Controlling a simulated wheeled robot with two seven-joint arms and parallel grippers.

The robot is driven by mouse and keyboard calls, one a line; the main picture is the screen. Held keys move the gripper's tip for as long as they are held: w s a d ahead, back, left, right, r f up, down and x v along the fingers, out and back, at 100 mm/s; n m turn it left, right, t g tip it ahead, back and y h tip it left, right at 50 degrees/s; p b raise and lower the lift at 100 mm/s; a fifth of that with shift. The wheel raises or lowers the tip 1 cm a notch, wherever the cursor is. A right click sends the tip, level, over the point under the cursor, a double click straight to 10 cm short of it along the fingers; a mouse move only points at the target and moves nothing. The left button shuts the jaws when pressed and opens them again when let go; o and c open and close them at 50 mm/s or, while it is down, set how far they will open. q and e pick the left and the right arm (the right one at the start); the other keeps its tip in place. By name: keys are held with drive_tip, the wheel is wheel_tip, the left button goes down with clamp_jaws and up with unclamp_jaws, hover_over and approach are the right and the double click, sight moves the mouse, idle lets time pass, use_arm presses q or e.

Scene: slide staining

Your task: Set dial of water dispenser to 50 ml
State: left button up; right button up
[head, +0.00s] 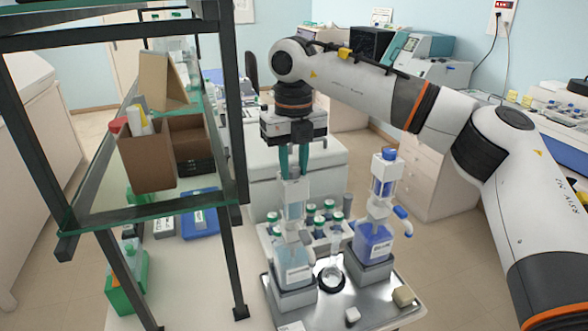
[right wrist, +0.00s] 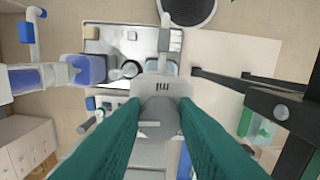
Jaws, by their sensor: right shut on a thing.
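The water dispenser (head: 294,262) with a clear, pale bottle stands upright on the left of the metal tray (head: 335,312). My right gripper (head: 293,176) points straight down over it, with its teal fingers shut on the dial at its top. In the right wrist view the grey dial (right wrist: 160,88) with "ml" lettering lies between the fingers of the right gripper (right wrist: 158,118). The fingers hide its sides, and I cannot read the set value. My left gripper is not in view.
A second dispenser (head: 373,243) with blue liquid and a blue cap stands close to the right. Several green-capped bottles (head: 309,214) stand behind. A dark-framed shelf (head: 90,205) with a brown box (head: 148,163) rises close to the left. A round dish (head: 331,279) lies between the dispensers.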

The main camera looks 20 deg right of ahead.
sight(293, 170)
drive_tip(key=shift+r+m, duration=0.1)
drive_tip(key=shift+m, duration=0.5)
drive_tip(key=o, duration=1)
wheel_tip(293, 170, up, 6)
drive_tip(key=shift+r+b, duration=0.2)
drive_tip(key=shift+b, duration=0.95)
wheel_tip(293, 170, up, 6)
drive_tip(key=shift+s+f+p, duration=0.1)
drive_tip(key=shift+f+p, duration=0.1)
drive_tip(key=shift+p, duration=0.15)
drive_tip(key=shift+f, duration=0.1)
